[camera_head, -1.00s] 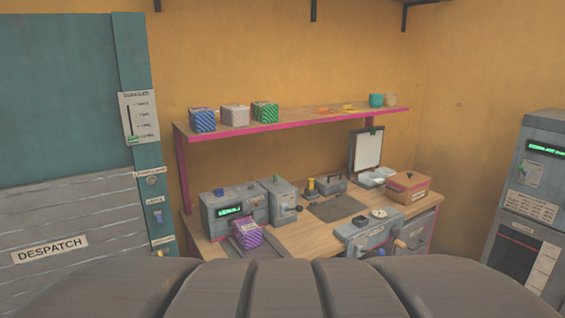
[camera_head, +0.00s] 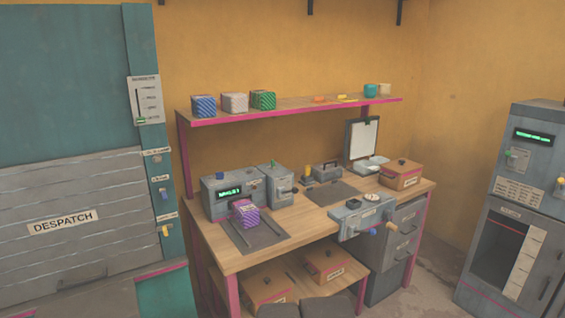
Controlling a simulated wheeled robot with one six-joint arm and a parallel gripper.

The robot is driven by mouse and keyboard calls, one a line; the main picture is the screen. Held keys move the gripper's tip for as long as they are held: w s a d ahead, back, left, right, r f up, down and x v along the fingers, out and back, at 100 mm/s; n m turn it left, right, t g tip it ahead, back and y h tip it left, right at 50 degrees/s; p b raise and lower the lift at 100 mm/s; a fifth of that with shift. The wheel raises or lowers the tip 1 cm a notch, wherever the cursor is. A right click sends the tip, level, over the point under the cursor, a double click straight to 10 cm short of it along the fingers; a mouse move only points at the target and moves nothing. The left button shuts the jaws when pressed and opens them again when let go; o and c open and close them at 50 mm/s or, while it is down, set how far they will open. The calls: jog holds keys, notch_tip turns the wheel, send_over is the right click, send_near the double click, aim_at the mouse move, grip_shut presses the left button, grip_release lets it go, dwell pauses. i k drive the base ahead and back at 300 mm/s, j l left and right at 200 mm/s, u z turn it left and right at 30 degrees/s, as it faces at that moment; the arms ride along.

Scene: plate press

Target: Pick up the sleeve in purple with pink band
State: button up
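A small box-shaped sleeve in purple with pale stripes (camera_head: 245,214) sits on the left part of the workbench. It stands at the back of a dark mat (camera_head: 262,238), right in front of a grey machine with a green display (camera_head: 215,200). A pinkish top or band on it is too small to make out clearly. My gripper is not in view.
A shelf (camera_head: 300,108) above the bench (camera_head: 310,212) holds blue (camera_head: 204,106), whitish (camera_head: 234,103) and green (camera_head: 263,100) patterned boxes. A grey device (camera_head: 362,214) projects at the bench's front edge. Cartons (camera_head: 265,288) sit on a low shelf. Floor shows at right.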

aim_at(246, 213)
jog(key=i+z, duration=0.2)
jog(key=i, duration=0.35)
jog(key=i+j+z, duration=0.25)
jog(key=i, duration=0.3)
jog(key=i+j+z, duration=0.2)
jog(key=i, duration=0.35)
